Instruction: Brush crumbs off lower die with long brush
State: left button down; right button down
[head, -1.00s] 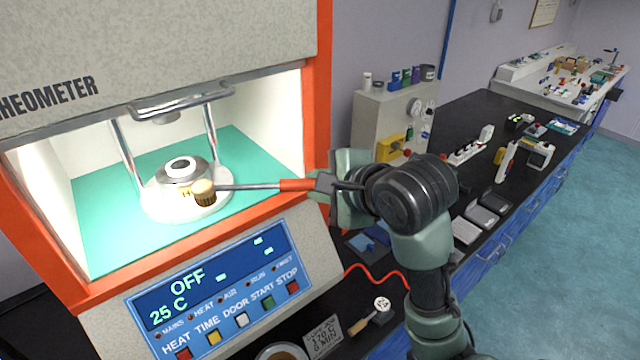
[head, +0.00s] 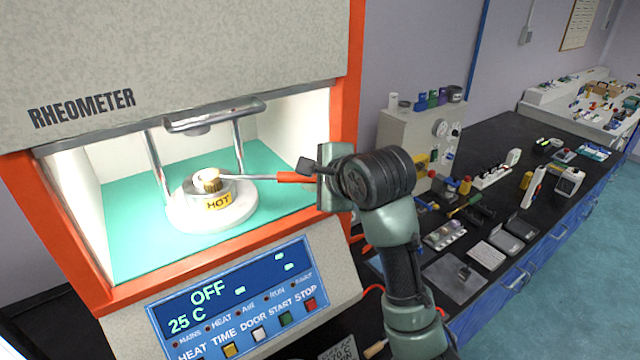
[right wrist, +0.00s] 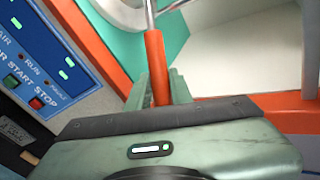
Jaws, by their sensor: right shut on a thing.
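The long brush (head: 285,177) has a red-orange handle, a thin metal shaft and a tan bristle head (head: 212,182). The head is over the lower die (head: 197,189), a round metal block with a yellow HOT label on a white disc (head: 186,216). Bristles appear to touch the die top; exact contact is unclear. My right gripper (head: 321,178) is shut on the brush handle at the chamber's right opening. In the right wrist view the red handle (right wrist: 157,65) runs up from between the fingers. Crumbs cannot be made out. My left gripper is not in view.
The chamber has an orange frame (head: 345,110), a teal floor (head: 130,235) and metal posts (head: 157,165) beside the die. An upper plate (head: 215,117) hangs above it. The control panel (head: 235,295) reads OFF, 25 C. The black bench (head: 500,140) at right holds several tools.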

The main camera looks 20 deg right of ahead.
jog(key=w+a+f, duration=0.1)
jog(key=w+a, duration=0.1)
jog(key=w, duration=0.6)
jog(key=shift+a+f, duration=0.25)
jog(key=shift+f, duration=0.15)
jog(key=shift+f+b, duration=0.3)
jog(key=shift+f, duration=0.05)
dwell(0.7)
